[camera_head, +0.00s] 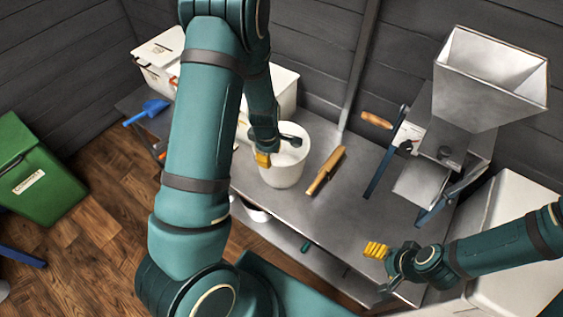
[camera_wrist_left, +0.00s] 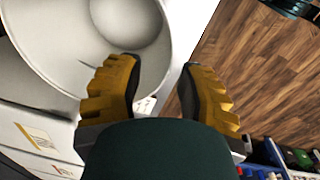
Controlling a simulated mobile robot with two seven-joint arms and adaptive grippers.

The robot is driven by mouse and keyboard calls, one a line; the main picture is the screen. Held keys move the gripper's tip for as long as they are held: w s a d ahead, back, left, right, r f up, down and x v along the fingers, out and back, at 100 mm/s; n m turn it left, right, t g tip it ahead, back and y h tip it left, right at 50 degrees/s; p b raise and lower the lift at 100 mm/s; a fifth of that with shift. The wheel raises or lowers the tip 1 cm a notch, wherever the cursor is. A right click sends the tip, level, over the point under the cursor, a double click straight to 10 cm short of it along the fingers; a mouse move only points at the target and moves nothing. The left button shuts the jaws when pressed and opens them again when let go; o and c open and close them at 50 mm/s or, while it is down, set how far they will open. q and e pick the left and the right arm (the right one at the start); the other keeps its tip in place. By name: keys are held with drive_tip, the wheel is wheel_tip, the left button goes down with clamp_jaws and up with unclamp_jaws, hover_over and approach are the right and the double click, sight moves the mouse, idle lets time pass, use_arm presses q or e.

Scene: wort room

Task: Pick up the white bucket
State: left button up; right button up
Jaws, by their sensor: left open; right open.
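The white bucket (camera_head: 285,168) stands upright on the metal bench, its open top facing up. My left gripper (camera_head: 276,150) is at the bucket's rim, and my left forearm comes down just behind it. In the left wrist view, the bucket (camera_wrist_left: 60,40) fills the upper left. The open yellow fingers of my left gripper (camera_wrist_left: 160,95) are spread near its rim, one over the bucket side and one over the floor side. I cannot tell whether they touch it. My right gripper (camera_head: 384,266) is open and empty at the bench's front right, apart from the bucket.
A wooden-handled brush (camera_head: 326,170) lies right of the bucket on the metal bench (camera_head: 345,210). A grain mill with a hopper (camera_head: 490,75) stands farther right. White boxes (camera_head: 158,50) and a blue scoop (camera_head: 147,112) are at left. A green bin (camera_head: 40,180) stands on the floor.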

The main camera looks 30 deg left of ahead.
use_arm(q)
drive_tip(key=f+b, duration=0.1)
drive_tip(key=f, duration=0.1)
drive_tip(key=f+b, duration=0.1)
drive_tip(key=f, duration=0.2)
drive_tip(key=shift+s+a+f, duration=0.1)
drive_tip(key=shift+a+f, duration=0.1)
drive_tip(key=shift+f, duration=0.1)
drive_tip(key=shift+r, duration=0.1)
clamp_jaws()
